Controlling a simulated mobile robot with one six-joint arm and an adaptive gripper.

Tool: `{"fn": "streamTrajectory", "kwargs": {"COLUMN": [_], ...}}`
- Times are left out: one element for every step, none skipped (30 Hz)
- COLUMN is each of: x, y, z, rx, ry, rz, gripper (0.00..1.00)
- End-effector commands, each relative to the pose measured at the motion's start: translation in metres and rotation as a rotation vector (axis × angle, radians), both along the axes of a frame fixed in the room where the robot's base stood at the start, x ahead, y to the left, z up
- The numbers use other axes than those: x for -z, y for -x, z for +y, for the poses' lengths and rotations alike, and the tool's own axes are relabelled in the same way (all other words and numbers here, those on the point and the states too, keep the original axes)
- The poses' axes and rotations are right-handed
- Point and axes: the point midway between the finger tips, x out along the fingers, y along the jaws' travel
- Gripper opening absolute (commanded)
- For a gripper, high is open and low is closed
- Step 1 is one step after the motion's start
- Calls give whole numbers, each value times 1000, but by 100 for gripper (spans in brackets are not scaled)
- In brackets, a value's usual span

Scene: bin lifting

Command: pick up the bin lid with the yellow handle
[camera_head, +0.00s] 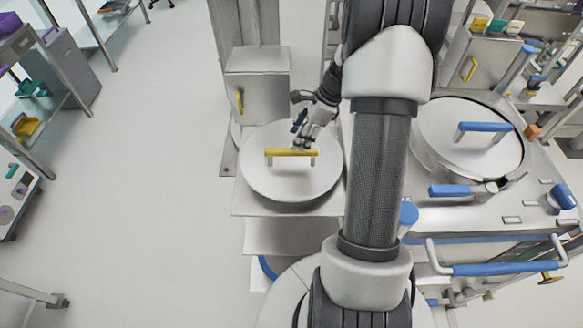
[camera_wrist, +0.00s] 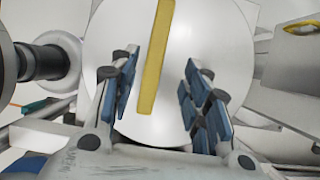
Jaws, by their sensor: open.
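The round pale grey bin lid (camera_head: 270,178) sits on a stand left of my arm in the head view. Its straight yellow handle (camera_head: 283,152) stands across the lid on two short posts. My gripper (camera_head: 302,137) is just above and behind the handle, near its right part. In the wrist view the yellow handle (camera_wrist: 157,60) runs lengthwise above the lid (camera_wrist: 205,50), and its near end lies between the two blue-padded fingers of my gripper (camera_wrist: 158,95). The fingers are spread, with gaps to the handle on both sides. I cannot tell the height between fingertips and handle.
A larger round lid with a blue handle (camera_head: 484,127) is on the equipment at right. A grey box with a yellow handle (camera_head: 257,92) stands behind the bin lid. A shelf rack (camera_head: 45,100) is at far left. The floor (camera_head: 150,200) between is clear.

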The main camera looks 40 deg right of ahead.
Motion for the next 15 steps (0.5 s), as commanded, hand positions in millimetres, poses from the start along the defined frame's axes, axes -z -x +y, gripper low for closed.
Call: {"fn": "streamTrajectory", "kwargs": {"x": [7,10,12,13,14,15,16,17,21,24,27,33,37,42,48], "y": [-2,-2,-3,-3,-3,-4,-4,-4,-4,-4,-4,-4,-4,-4,-4], "z": [2,3,4,4,5,5,6,6,8,9,11,14,16,18,20], "rx": [0,0,0,0,0,-1,-1,-1,-1,-1,-1,-1,-1,-1,-2], "ry": [0,0,0,0,0,0,0,0,1,1,1,0,-1,-1,-1], "rz": [0,0,0,0,0,0,0,0,0,0,0,0,1,1,1], "gripper": [43,43,43,43,43,43,43,43,43,43,43,43,43,43,43]}}
